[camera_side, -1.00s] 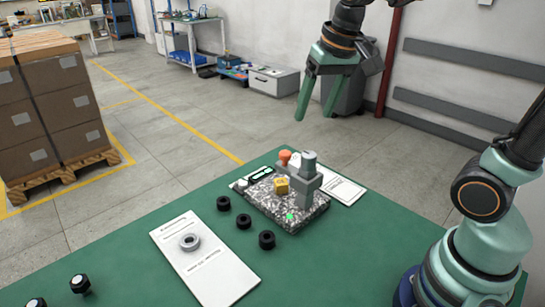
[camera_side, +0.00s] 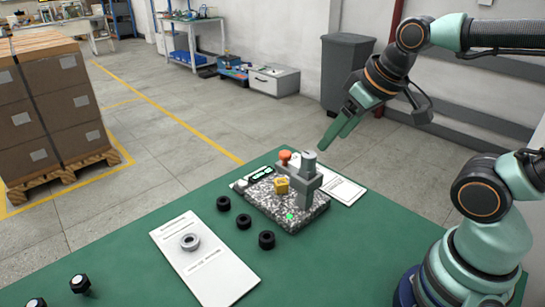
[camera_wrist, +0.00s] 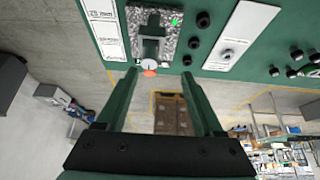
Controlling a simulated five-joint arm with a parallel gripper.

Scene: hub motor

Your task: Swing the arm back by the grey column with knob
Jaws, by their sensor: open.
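The grey column (camera_side: 306,189) stands on a speckled base plate (camera_side: 262,208) on the green table. An orange cap (camera_side: 285,156) and a yellow block (camera_side: 282,185) sit beside the column.
Several black rings (camera_side: 243,222) lie left of the base plate. Another white sheet (camera_side: 343,188) lies right of the column.

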